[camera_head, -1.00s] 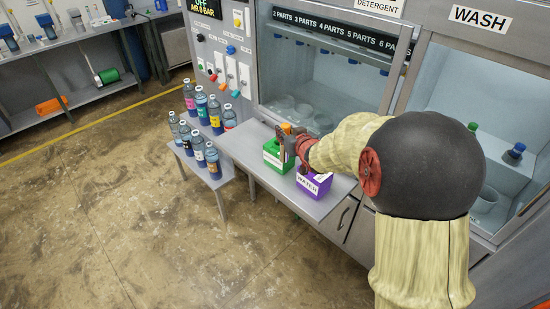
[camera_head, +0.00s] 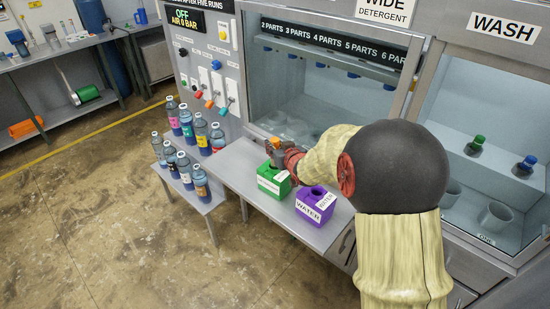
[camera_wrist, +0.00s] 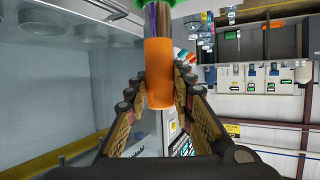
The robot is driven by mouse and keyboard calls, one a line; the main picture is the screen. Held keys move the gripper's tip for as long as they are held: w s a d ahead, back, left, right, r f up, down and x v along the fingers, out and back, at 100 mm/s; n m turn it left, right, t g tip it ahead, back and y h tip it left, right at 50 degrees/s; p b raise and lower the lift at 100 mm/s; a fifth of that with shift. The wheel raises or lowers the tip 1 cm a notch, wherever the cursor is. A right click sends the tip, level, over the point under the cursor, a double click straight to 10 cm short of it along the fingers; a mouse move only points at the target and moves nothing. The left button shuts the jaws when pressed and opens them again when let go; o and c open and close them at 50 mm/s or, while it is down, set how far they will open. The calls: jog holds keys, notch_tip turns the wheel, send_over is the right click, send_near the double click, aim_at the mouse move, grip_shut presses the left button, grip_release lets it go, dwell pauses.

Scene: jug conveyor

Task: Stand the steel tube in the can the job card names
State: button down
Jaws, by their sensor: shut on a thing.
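My gripper (camera_head: 277,155) is just behind and above the green can (camera_head: 272,180) on the bench. It is shut on the orange sleeve (camera_wrist: 159,72) of the steel tube (camera_wrist: 158,24). In the wrist view the tube's bare steel end runs to a green surface at the top edge; I cannot tell whether the end is inside the can's opening. In the head view only the orange sleeve (camera_head: 276,142) shows clearly. The purple can (camera_head: 315,205), labelled WATER, stands to the right, clear of my gripper. The green can's label is too small to read.
Several coloured-label bottles (camera_head: 187,130) stand on a low side table left of the bench (camera_head: 236,166). Behind are a glazed cabinet (camera_head: 330,80) and a wash bay (camera_head: 490,110) with cups. A panel with switches (camera_head: 208,75) is at back left. Open floor lies in front.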

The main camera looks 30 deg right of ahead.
jog(key=shift+f+b, duration=0.55)
jog(key=shift+f, duration=1.35)
jog(key=shift+f, duration=0.15)
jog(key=c, duration=1.6)
grip_release()
jog(key=shift+f, duration=0.1)
jog(key=shift+o, duration=0.3)
